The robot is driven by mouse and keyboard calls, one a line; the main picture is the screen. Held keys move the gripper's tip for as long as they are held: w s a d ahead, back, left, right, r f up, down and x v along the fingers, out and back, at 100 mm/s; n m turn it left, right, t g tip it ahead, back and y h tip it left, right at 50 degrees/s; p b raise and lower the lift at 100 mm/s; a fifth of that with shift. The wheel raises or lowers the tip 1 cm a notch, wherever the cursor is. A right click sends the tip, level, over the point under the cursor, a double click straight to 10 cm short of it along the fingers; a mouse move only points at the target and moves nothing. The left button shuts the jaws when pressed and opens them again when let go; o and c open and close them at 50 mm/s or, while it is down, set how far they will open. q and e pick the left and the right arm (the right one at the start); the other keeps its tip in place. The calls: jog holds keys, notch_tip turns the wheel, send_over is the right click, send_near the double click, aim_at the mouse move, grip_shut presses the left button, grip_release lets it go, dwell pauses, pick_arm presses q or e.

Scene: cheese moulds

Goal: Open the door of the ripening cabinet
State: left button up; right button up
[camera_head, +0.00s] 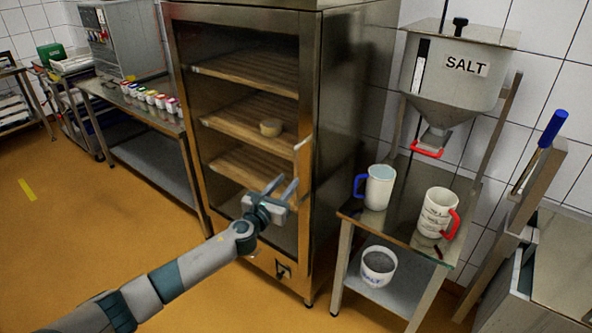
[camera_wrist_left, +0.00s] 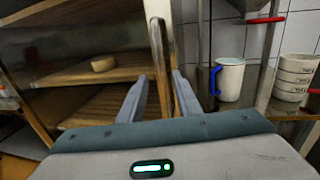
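The ripening cabinet (camera_head: 345,100) is a tall steel cabinet with wooden shelves seen through its glazed front. Its door (camera_head: 240,52) looks shut. A pale vertical handle (camera_head: 301,146) is on the door's right edge; it also shows in the left wrist view (camera_wrist_left: 156,45). My left gripper (camera_head: 284,184) is open, in front of the door's right side at the handle's lower part. In the left wrist view its fingers (camera_wrist_left: 159,78) appear on either side of the handle's lower end; I cannot tell whether they touch it. My right gripper is not in view.
A round cheese (camera_head: 271,127) lies on the middle shelf. The floor (camera_head: 110,235) before the cabinet is clear.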

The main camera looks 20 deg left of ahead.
aim_at(295, 172)
pick_arm(q)
jog(key=w, duration=0.5)
jog(key=w+d, duration=0.1)
jog(key=w, duration=0.1)
jog(key=shift+w+d+b, duration=0.1)
jog(key=shift+w+b, duration=0.15)
jog(key=shift+b, duration=0.1)
jog(key=shift+c, duration=0.3)
grip_shut()
